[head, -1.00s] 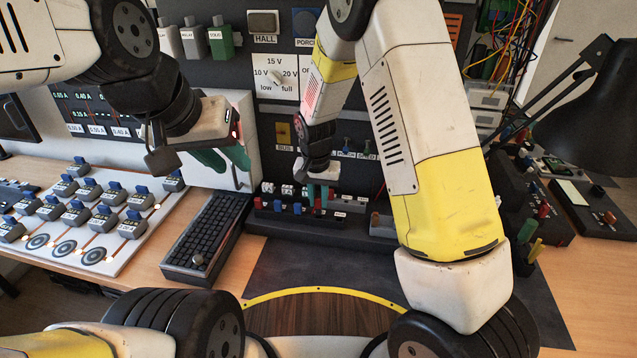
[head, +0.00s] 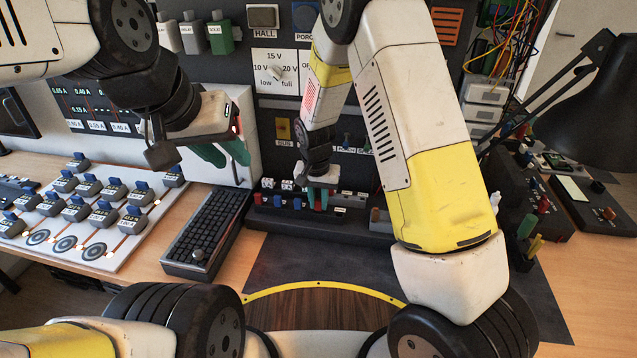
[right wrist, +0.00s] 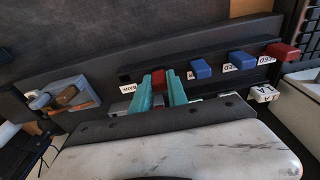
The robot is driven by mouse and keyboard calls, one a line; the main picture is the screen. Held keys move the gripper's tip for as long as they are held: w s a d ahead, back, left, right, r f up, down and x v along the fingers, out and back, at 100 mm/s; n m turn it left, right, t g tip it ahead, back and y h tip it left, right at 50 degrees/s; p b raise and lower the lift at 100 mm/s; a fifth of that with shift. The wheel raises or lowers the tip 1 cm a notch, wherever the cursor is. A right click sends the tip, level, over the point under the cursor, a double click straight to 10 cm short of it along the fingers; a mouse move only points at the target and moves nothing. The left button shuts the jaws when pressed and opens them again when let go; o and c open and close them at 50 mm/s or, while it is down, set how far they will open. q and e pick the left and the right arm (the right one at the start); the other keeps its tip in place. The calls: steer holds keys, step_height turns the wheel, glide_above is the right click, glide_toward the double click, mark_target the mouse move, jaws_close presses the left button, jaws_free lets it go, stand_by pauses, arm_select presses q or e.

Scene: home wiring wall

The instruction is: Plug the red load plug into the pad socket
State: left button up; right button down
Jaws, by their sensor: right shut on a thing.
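My right gripper (head: 318,199) is at the dark rail below the wall panel. Its teal fingers are shut on the red load plug, which shows between the fingertips in the right wrist view (right wrist: 158,78). The plug is at the right end of the row of plugs, beside a blue one. Its lower end and the pad socket are hidden, so I cannot tell if it is seated. A small white label (right wrist: 127,88) lies just left of the fingers. My left gripper (head: 222,154) is open and empty, in front of a white box.
Two blue plugs (right wrist: 201,68) (right wrist: 241,60) and another red plug (right wrist: 282,50) stand along the rail. A keyboard (head: 205,232) lies left of it. A white board (head: 115,238) with several blue-topped modules is further left. A black lamp (head: 590,120) stands at right.

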steer(key=shift+f, duration=0.25)
steer(key=c, duration=1.2)
jaws_free()
step_height(320, 180, up, 8)
steer(key=s, duration=0.1)
steer(key=shift+f, duration=0.2)
steer(key=shift+r, duration=0.15)
